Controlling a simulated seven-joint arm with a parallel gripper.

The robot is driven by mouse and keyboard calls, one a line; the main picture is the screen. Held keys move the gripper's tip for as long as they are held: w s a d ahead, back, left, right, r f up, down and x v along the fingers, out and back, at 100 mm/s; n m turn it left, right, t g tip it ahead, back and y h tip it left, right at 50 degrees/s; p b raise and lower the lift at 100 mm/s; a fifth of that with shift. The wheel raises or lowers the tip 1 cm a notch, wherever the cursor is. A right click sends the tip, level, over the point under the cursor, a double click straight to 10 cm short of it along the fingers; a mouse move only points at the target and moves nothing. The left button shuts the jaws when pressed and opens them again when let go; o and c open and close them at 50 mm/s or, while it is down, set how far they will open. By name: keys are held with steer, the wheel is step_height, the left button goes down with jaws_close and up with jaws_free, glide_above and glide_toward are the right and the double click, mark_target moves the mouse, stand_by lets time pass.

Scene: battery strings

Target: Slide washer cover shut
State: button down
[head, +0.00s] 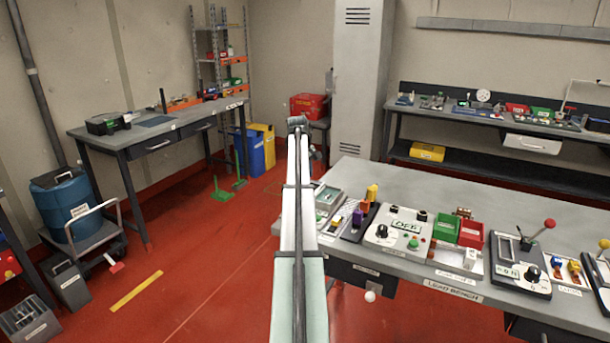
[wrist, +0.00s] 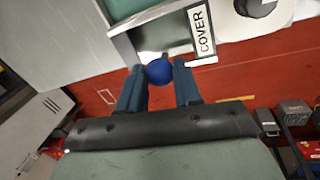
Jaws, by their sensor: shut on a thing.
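In the wrist view, a blue ball knob (wrist: 158,72) sits at the edge of a grey frame (wrist: 124,44) with a white label (wrist: 202,32) reading COVER. My gripper (wrist: 160,79) has its two dark blue fingers on either side of the knob and is shut on it. A pale panel lies inside the frame, with a teal surface (wrist: 120,8) beyond it. How far the cover stands open cannot be told. In the head view my arm reaches forward past the bench's left end, and its fingers and the knob cannot be made out.
The lead bench (head: 440,286) at right carries several devices, including a green bin (head: 447,228) and a red bin (head: 471,233). In the wrist view a white round part (wrist: 246,22) stands close to the label. Red floor (head: 200,290) is open to the left.

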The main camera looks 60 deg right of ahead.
steer(key=s, duration=0.8)
steer(key=shift+s, duration=0.15)
steer(key=c, duration=0.8)
jaws_free()
steer(key=shift+r, duration=0.15)
steer(key=a+r, duration=0.1)
steer(key=r, duration=0.8)
steer(key=a+r, duration=0.1)
steer(key=r, duration=0.3)
steer(key=shift+w+a+r, duration=0.15)
steer(key=shift+w+a, duration=0.1)
steer(key=shift+a, duration=0.05)
